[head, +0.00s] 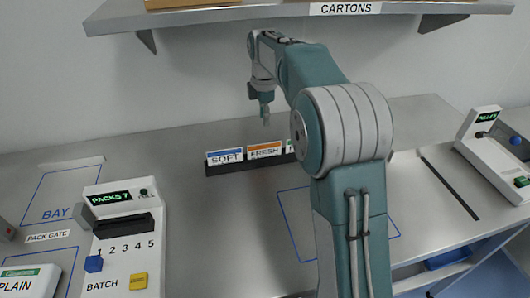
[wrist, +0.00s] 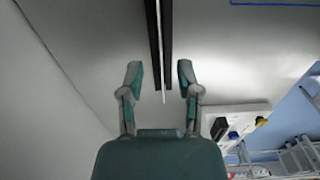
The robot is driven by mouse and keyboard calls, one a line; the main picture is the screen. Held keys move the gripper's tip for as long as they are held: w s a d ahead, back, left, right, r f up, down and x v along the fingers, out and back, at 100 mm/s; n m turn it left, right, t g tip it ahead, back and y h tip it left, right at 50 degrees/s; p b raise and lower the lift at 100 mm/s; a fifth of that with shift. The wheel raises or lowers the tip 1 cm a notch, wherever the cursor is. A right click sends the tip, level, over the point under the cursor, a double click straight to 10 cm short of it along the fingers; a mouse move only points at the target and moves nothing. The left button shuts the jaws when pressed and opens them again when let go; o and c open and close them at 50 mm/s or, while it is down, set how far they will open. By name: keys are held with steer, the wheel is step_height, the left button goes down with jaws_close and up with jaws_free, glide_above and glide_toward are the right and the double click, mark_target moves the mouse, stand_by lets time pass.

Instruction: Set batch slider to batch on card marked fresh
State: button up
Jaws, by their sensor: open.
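The card marked FRESH (head: 265,151) has an orange top band and stands in a black rack (head: 228,169) on the bench; any batch number on it is too small to read. The white batch panel (head: 119,273) at left carries the numbers 1 to 5. Its blue slider knob (head: 93,264) sits at the left end, just below the 1. The panel also shows in the wrist view (wrist: 247,118). My gripper (head: 265,119) is open and empty above the rack. In the wrist view its fingers (wrist: 160,76) are apart, with the rack (wrist: 155,40) seen between and beyond them.
A SOFT card (head: 225,157) stands left of FRESH; a third card is mostly hidden by my arm. The panel has a yellow button (head: 138,281) and a PACKS 7 display (head: 110,198). A shelf (head: 240,12) overhangs the back. Another device (head: 495,160) stands at right.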

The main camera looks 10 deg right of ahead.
glide_above(264, 145)
steer(key=f, duration=0.5)
steer(key=shift+a+f, duration=0.2)
steer(key=shift+f, duration=0.05)
steer(key=f, duration=0.5)
steer(key=shift+w+d+f, duration=0.1)
steer(key=shift+d+f, duration=0.05)
steer(key=shift+d, duration=0.2)
jaws_close()
